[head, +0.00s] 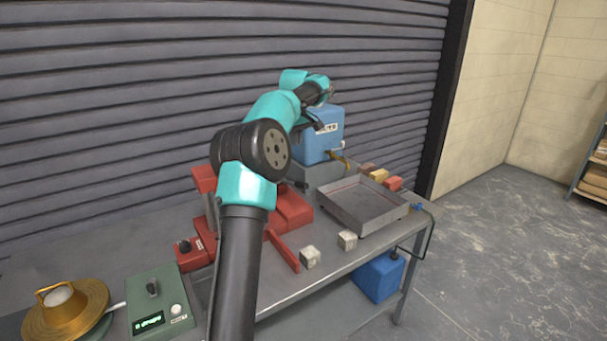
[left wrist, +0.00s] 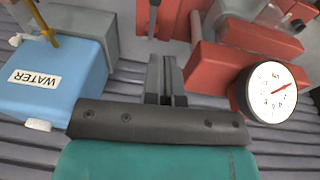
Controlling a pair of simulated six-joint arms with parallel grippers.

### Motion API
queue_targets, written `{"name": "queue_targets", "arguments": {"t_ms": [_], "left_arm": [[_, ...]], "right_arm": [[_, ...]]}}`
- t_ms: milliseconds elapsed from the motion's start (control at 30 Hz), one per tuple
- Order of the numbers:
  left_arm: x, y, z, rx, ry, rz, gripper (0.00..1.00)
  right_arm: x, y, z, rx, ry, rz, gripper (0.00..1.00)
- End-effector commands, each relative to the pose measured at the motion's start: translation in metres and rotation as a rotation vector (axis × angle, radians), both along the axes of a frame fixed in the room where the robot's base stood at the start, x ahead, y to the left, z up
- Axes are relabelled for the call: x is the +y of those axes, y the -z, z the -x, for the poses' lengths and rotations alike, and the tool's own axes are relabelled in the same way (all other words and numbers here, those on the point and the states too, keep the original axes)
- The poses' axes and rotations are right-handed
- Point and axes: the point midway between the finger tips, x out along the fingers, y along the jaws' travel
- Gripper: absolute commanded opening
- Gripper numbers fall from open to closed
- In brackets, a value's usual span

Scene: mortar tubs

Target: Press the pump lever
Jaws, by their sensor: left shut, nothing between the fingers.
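My left gripper (left wrist: 172,98) shows in the left wrist view, its two dark fingers together and empty. In the head view my left arm reaches over the bench and its dark end hangs beside the blue water tank. A red machine (head: 293,207) stands on the bench, partly hidden behind my arm. In the left wrist view the red machine (left wrist: 222,66) carries a round white gauge (left wrist: 270,91). A dark rod (head: 298,184), which looks like the pump lever's grip, sticks out to its right. A dark rod (left wrist: 153,18) also shows beyond my fingertips, apart from them.
The blue water tank (head: 317,147) stands at the back. A metal tray (head: 362,205) lies to the right, with two grey cubes (head: 310,256) in front. A green box (head: 160,305) and a brass pan (head: 67,312) stand front left. A blue container (head: 379,277) sits below.

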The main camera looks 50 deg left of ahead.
Motion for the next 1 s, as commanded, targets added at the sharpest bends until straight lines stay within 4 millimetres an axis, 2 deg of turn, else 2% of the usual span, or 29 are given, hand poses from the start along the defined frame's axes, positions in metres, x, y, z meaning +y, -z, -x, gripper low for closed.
{"name": "queue_targets", "arguments": {"t_ms": [267, 800, 1000], "left_arm": [[0.001, 0.015, -0.002, 0.002, 0.002, 0.0, 0.0], [0.012, 0.101, -0.009, 0.004, 0.002, 0.001, 0.0], [0.001, 0.126, -0.013, 0.002, 0.003, 0.001, 0.0]], "right_arm": [[0.0, 0.0, 0.0, 0.0, 0.0, 0.0, 0.43], [0.0, 0.0, 0.0, 0.0, 0.0, 0.0, 0.43], [0.0, 0.0, 0.0, 0.0, 0.0, 0.0, 0.43]]}}
